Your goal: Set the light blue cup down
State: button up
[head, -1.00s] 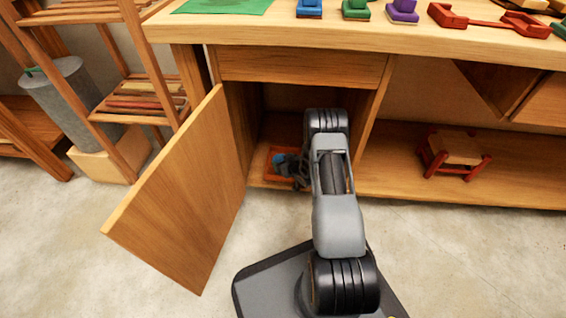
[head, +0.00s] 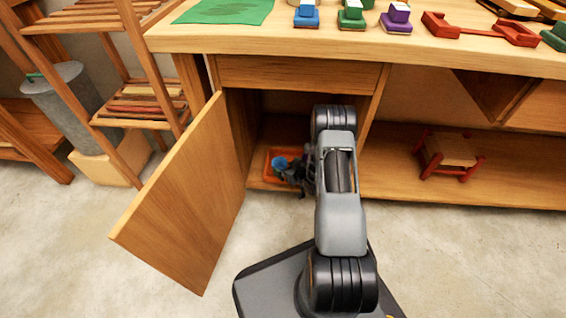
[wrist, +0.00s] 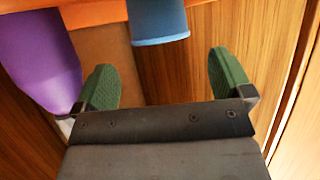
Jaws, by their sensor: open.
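The light blue cup (head: 279,162) shows at the orange tray (head: 267,168) inside the open cabinet. In the wrist view the cup (wrist: 157,22) is at the top, just beyond the fingertips and roughly in line with the gap between them. My gripper (wrist: 166,78) is open, with green pads on either side and nothing between them. In the head view my gripper (head: 299,176) is small and dark, just right of the cup. The cup's base is hidden, so I cannot tell what it rests on.
A purple object (wrist: 38,55) is close by my left finger in the wrist view. The cabinet door (head: 185,195) stands open on the left. The cabinet's wooden walls are close. A small red-legged stool (head: 448,152) stands on the shelf to the right.

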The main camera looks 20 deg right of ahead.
jog(key=p+v, duration=0.2)
jog(key=v, duration=0.4)
notch_tip(320, 180, up, 20)
jog(key=s+a+m+g+h, duration=0.1)
jog(key=a+g+h, duration=0.2)
jog(key=g+h, duration=0.15)
jog(key=s+a+r+g, duration=0.1)
jog(key=s+a+r, duration=0.2)
jog(key=s, duration=0.3)
jog(key=s+a+r+m+g+y, duration=0.1)
jog(key=s+a+r+g, duration=0.1)
jog(key=s+a+r, duration=0.2)
jog(key=s+a+r+g+y, duration=0.1)
jog(key=s+a+r+g, duration=0.1)
jog(key=s, duration=0.6)
notch_tip(320, 180, up, 3)
jog(key=shift+a+f, duration=0.15)
jog(key=shift+a, duration=0.7)
jog(key=shift+g, duration=0.25)
notch_tip(320, 180, up, 39)
jog(key=t+p, duration=0.1)
jog(key=p, duration=3.6)
jog(key=shift+s, duration=0.15)
